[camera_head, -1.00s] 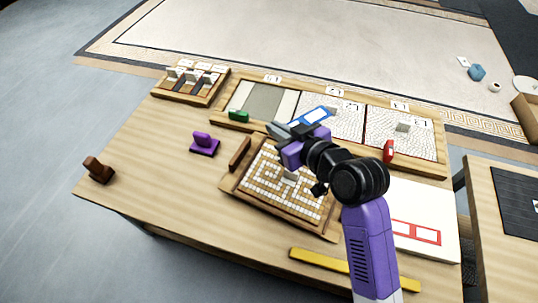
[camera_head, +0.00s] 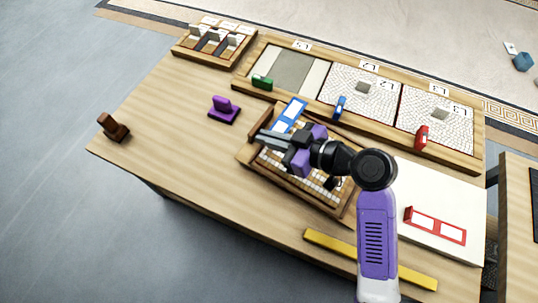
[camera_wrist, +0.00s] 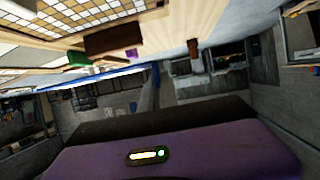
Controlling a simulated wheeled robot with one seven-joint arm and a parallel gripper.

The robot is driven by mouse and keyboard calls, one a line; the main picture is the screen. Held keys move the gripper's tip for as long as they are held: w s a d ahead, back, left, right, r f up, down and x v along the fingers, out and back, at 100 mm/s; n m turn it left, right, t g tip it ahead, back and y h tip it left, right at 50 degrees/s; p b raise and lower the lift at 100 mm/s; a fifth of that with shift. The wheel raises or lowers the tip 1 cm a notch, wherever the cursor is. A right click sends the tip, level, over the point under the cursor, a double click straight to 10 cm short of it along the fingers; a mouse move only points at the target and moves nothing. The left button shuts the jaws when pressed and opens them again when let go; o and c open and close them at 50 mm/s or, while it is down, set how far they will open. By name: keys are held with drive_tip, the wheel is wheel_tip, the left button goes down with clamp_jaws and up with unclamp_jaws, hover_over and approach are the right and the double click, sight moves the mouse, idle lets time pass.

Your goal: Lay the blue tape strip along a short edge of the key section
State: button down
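The blue tape strip (camera_head: 289,113), with white windows, is at my gripper (camera_head: 264,138) and appears held by one end. It slants over the upper left of the key section (camera_head: 328,184), the tan and white mosaic in a wooden tray, roughly parallel to its left short edge. I cannot tell whether the strip touches the tray. My gripper reaches in from the right above the mosaic and hides much of it; its finger contact is not clear. The wrist view shows part of the mosaic (camera_wrist: 85,12) and my purple gripper housing, not the fingertips.
A dark brown rail (camera_head: 261,122) stands at the mosaic's left end. Behind is a long panel tray with green (camera_head: 262,83), blue (camera_head: 339,107) and red (camera_head: 421,138) pieces. A red strip (camera_head: 436,226) lies on a white board; a yellow bar (camera_head: 370,259) lies in front.

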sight(270, 162)
drive_tip(key=shift+f+b, duration=0.9)
drive_tip(key=shift+f, duration=3.4)
drive_tip(key=shift+f, duration=0.1)
drive_tip(key=c, duration=1.6)
unclamp_jaws()
drive_tip(key=shift+s+d+r, duration=0.1)
drive_tip(key=shift+d+r, duration=0.1)
drive_tip(key=p+v, duration=0.2)
drive_tip(key=v, duration=0.9)
drive_tip(key=shift+s+d+r, duration=0.15)
drive_tip(key=shift+d, duration=0.1)
